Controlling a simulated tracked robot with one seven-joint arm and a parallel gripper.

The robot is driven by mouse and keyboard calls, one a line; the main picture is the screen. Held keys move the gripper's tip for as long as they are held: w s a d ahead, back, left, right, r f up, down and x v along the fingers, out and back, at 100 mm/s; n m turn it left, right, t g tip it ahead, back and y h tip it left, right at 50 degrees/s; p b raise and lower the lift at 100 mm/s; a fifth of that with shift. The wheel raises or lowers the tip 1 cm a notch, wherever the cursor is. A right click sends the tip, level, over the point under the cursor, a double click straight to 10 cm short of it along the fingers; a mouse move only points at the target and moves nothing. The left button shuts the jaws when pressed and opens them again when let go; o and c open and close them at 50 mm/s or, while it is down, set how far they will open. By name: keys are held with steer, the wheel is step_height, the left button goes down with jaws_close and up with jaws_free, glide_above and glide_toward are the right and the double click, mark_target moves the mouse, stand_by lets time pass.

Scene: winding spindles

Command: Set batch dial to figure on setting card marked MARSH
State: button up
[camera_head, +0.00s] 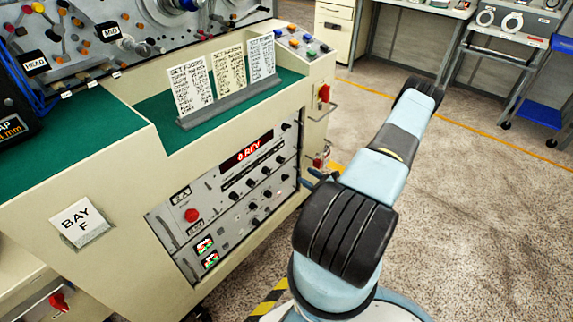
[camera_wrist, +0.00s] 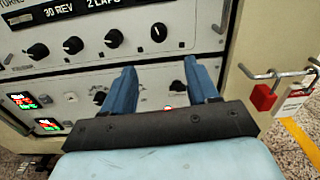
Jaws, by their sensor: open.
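Three setting cards stand in a grey holder (camera_head: 228,104) on the green bench top: a white left card (camera_head: 190,87), a cream middle card (camera_head: 230,68) and a white right card (camera_head: 261,57). Their names and figures are too small to read surely. The control panel (camera_head: 222,230) below carries several black knobs. In the wrist view, a row of black knobs (camera_wrist: 113,38) sits under labels including "30 REV" and "2 LAPS". I cannot tell which is the batch dial. My gripper (camera_wrist: 158,72) is open and empty, its blue fingers in front of the panel's lower part.
A red display (camera_head: 246,154) and a red button (camera_head: 191,215) are on the panel. A red padlock (camera_wrist: 263,97) and a tag hang from a rail right of my gripper. Open floor (camera_head: 480,220) lies to the right.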

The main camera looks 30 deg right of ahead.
mark_target(283, 162)
steer(key=x, duration=1.2)
steer(key=shift+w, duration=0.15)
steer(key=c, duration=1)
